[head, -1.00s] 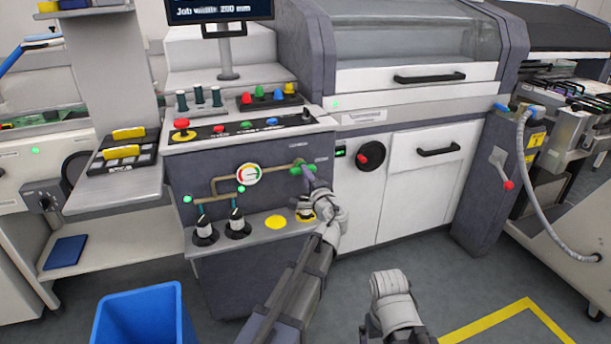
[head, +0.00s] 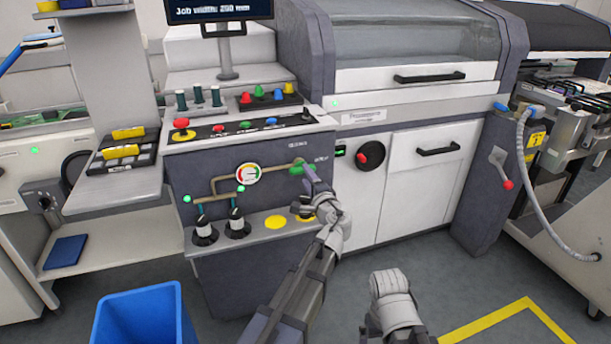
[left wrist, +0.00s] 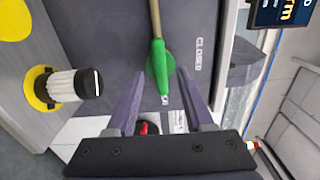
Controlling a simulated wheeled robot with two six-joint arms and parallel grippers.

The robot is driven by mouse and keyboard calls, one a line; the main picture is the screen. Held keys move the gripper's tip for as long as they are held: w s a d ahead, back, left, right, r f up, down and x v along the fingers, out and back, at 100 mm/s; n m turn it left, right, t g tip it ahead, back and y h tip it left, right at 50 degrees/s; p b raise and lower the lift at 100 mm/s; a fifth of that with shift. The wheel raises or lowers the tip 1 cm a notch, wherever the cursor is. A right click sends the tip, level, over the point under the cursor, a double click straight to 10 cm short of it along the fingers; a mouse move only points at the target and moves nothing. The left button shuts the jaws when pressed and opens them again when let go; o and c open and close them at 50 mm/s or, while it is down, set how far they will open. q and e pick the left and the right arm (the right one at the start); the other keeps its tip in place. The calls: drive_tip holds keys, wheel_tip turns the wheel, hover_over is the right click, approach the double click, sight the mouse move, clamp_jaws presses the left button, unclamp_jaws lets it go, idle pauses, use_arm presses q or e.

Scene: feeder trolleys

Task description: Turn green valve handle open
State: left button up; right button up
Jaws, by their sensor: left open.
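The green valve handle (head: 297,169) is on the dark front panel of the grey machine, at the right end of a brass pipe (head: 225,181). In the left wrist view the green handle (left wrist: 159,62) lies in line with the pipe, its tip toward a small label partly hidden by it. A label reading CLOSED (left wrist: 199,54) is off to its side. My left gripper (head: 307,172) is at the handle; its fingers (left wrist: 160,88) are open on either side of the handle's tip, with gaps visible.
A round gauge (head: 248,174) sits on the pipe. Black-and-white knobs (head: 238,222) and yellow discs (head: 275,222) are on the ledge below. A red knob (head: 363,157) is to the right. A blue bin (head: 145,315) stands on the floor at the left.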

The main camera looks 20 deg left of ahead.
use_arm(q)
drive_tip(key=v, duration=0.6)
drive_tip(key=s+d+f+n+g+h, duration=0.1)
drive_tip(key=s+f+n+g+h, duration=0.2)
drive_tip(key=s+f+n+g, duration=0.8)
drive_tip(key=s+d+f+m+g+h, duration=0.25)
drive_tip(key=s+d+f, duration=0.25)
drive_tip(key=s, duration=0.3)
drive_tip(key=s+d+f+m+g+h, duration=0.1)
drive_tip(key=s+d+f+h, duration=0.25)
drive_tip(key=s+f, duration=0.35)
wheel_tip(320, 180, up, 31)
drive_tip(key=s+d+p, duration=0.2)
drive_tip(key=p, duration=2.8)
drive_tip(key=shift+s+g, duration=0.2)
drive_tip(key=shift+g, duration=0.15)
